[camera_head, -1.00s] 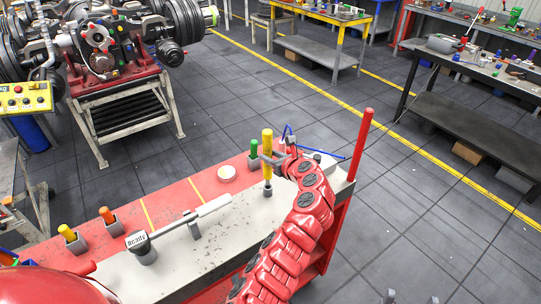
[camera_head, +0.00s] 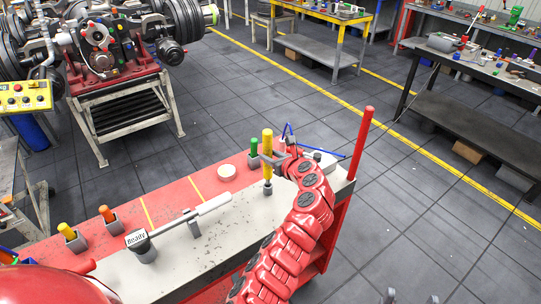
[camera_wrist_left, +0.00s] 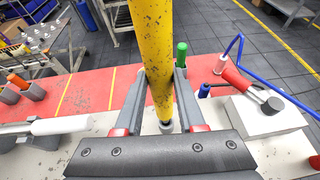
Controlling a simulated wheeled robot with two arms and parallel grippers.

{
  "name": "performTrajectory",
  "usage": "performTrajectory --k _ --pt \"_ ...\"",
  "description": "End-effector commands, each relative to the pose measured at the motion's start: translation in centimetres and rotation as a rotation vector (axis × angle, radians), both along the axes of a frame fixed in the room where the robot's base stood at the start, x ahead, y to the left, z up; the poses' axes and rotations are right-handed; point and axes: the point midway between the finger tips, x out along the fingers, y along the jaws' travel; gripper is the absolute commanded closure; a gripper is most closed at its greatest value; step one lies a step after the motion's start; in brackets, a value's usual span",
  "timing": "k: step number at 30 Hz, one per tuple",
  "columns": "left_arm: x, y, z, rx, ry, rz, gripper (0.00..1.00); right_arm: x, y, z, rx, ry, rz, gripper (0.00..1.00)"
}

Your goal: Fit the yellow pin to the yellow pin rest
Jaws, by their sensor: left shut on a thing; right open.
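The yellow pin (camera_head: 267,144) stands upright over the right part of the red and grey trolley top. My left gripper (camera_head: 270,161) is shut on it, one finger on each side. In the left wrist view the yellow pin (camera_wrist_left: 158,60) passes between the fingers (camera_wrist_left: 161,88). A grey piece (camera_head: 267,187) lies at its lower end; whether this is the pin's tip or a socket, I cannot tell. A short yellow peg in a grey holder (camera_head: 75,246) stands at the trolley's left. My right gripper (camera_head: 411,298) barely shows at the bottom edge, fingers apart and empty.
A green pin (camera_head: 254,148) in a grey holder is close behind the yellow pin.

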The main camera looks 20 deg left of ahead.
Motion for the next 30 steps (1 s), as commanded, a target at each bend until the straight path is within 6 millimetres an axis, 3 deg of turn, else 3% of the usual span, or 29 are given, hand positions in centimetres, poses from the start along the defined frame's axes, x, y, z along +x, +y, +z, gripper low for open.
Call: performTrajectory --k 30 --pt "0.0 0.0 -2.5 0.001 -0.001 0.0 1.0 0.0 0.0 -1.1 0.0 0.0 0.0 0.27"
